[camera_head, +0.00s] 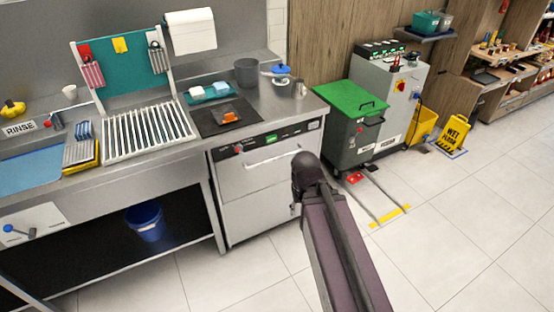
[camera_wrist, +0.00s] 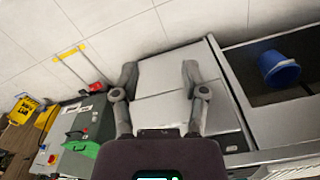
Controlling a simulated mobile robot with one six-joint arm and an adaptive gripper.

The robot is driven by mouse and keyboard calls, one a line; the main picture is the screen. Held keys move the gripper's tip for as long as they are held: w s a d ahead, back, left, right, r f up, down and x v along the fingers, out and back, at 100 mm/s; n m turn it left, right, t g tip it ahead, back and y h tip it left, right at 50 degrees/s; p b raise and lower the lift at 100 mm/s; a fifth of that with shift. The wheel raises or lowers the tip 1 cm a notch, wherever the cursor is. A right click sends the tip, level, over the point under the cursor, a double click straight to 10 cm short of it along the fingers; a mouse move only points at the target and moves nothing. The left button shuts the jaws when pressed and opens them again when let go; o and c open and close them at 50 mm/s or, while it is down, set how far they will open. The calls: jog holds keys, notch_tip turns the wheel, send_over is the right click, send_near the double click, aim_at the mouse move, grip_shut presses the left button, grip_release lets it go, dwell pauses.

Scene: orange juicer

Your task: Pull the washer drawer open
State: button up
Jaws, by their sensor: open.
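The washer (camera_head: 262,205) is a pale front-loading unit under the steel counter, with a dark control strip (camera_head: 270,139) showing a green display. Its drawer front (camera_head: 240,180) looks flush, with a pale bar handle (camera_head: 272,160) across its upper part. The right end of the handle is close to or behind my arm. My gripper (camera_wrist: 159,72) is open, its two fingers spread before the washer front (camera_wrist: 170,80) in the wrist view, which is upside down. Nothing is seen between the fingers. In the head view my arm hides most of the gripper. I cannot tell whether it touches the handle.
A dark green bin (camera_head: 350,125) and a grey machine (camera_head: 390,85) stand right of the washer. A blue bucket (camera_head: 146,222) sits on the low shelf to the left. A yellow wet-floor sign (camera_head: 455,135) stands farther right. The tiled floor before the washer is clear.

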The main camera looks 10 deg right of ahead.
jog(key=w+a+f+m+t+y+b, duration=0.1)
jog(key=w+a+f+m+t+b, duration=0.25)
jog(key=w+f+b, duration=0.5)
jog(key=w+a+f+m+t+y+b, duration=0.2)
jog(key=w+f+t+b, duration=0.3)
jog(key=w+b, duration=0.55)
jog(key=w+d+f+m+t+h+b, duration=0.2)
jog(key=w+f+m+t+b, duration=0.2)
jog(key=b, duration=0.8)
jog(key=w+d+f+m+t+h+b, duration=0.1)
jog(key=w+f+m+t+h+b, duration=0.1)
jog(key=w+f+m+t+b, duration=0.2)
jog(key=w+m+t+b, duration=0.3)
jog(key=w+m+b, duration=0.2)
jog(key=b, duration=0.3)
jog(key=shift+d+f+m+h+b, duration=0.15)
jog(key=shift+d+m+h+b, duration=0.25)
jog(key=shift+m, duration=0.25)
jog(key=shift+t, duration=0.25)
